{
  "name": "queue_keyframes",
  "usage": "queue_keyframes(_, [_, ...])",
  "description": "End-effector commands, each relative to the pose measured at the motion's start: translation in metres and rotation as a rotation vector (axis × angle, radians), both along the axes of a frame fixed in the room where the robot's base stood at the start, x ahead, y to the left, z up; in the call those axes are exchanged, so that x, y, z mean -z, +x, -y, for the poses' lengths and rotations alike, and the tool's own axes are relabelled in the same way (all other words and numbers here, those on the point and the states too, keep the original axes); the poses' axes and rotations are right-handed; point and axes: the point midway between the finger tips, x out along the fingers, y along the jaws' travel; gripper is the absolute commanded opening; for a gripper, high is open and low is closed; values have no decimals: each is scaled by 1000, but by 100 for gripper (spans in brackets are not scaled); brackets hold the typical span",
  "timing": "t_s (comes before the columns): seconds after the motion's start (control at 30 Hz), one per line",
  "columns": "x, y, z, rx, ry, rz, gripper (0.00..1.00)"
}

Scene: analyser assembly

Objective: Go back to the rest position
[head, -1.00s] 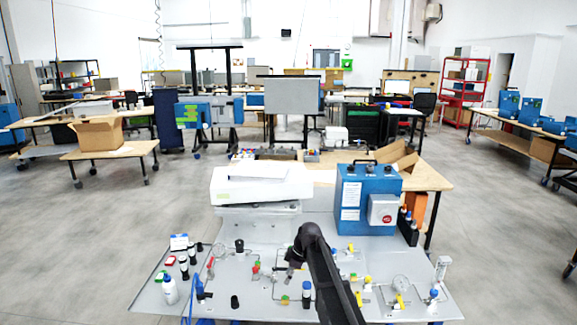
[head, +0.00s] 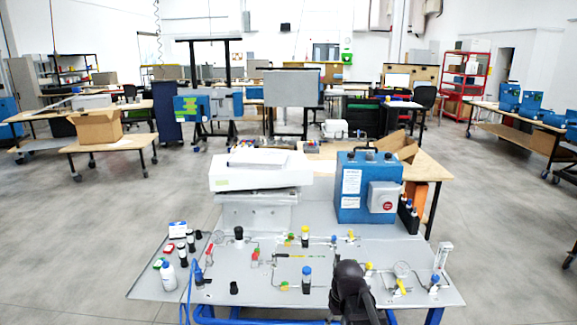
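My black arm shows at the bottom of the head view, right of centre, over the front part of the grey panel (head: 215,286). Its fingers cannot be made out, so whether my gripper is open or shut does not show. No object is seen held. The panel bears thin tubing and fittings.
A white analyser (head: 260,175) and a blue box with a red button (head: 352,190) stand behind the panel. A white bottle (head: 168,277) and dark vials are at its left.

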Motion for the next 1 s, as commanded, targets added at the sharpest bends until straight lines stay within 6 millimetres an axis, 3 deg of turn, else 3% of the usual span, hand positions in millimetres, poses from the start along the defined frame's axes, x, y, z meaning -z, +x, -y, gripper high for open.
queue_keyframes(0.03, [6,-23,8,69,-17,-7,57])
queue_keyframes(0.1, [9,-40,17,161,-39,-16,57])
queue_keyframes(0.3, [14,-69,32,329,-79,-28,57])
queue_keyframes(1.0, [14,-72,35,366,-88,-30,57])
